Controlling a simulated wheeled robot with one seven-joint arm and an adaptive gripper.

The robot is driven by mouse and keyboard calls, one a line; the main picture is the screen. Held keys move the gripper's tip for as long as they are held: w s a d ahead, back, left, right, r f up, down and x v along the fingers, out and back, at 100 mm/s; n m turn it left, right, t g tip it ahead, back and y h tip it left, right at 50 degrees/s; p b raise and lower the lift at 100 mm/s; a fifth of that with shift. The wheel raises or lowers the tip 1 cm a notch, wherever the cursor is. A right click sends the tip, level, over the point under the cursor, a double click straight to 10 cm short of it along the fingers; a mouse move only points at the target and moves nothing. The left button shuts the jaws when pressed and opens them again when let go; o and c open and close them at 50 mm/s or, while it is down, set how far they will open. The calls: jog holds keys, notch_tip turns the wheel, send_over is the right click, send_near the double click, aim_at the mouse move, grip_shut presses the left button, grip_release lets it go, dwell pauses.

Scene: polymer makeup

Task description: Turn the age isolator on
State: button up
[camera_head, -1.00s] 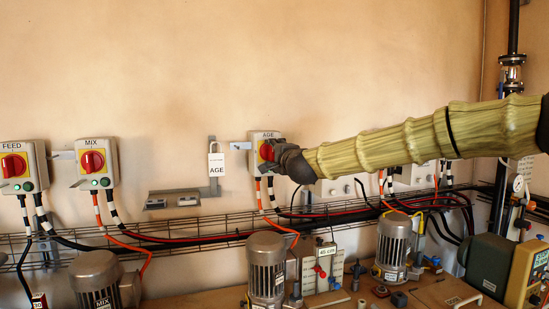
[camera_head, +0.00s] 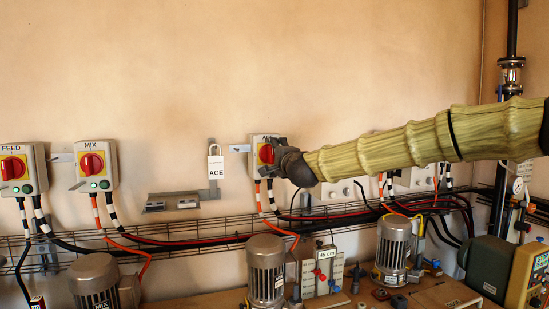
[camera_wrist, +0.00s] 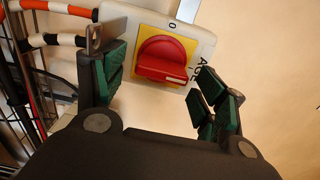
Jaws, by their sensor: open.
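The age isolator (camera_head: 257,143) is a pale box on the wall with a red rotary handle on a yellow plate. My gripper (camera_head: 276,152) is in front of it and hides its right part. In the wrist view the red handle (camera_wrist: 164,60) lies between and beyond the open fingers of my gripper (camera_wrist: 160,88). The fingers look apart from the handle on both sides. A "0" mark shows on the box above the handle, and part of the AGE label shows at the right. The handle's white line points toward the lower right in the wrist view.
A padlock with an AGE tag (camera_head: 216,168) hangs on a bracket left of the isolator. The FEED isolator (camera_head: 17,169) and MIX isolator (camera_head: 93,164) are farther left. Cables and a wire tray (camera_head: 190,230) run below, above several motors.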

jog(key=v, duration=1.1)
jog(key=shift+s, duration=0.3)
jog(key=shift+d, duration=0.1)
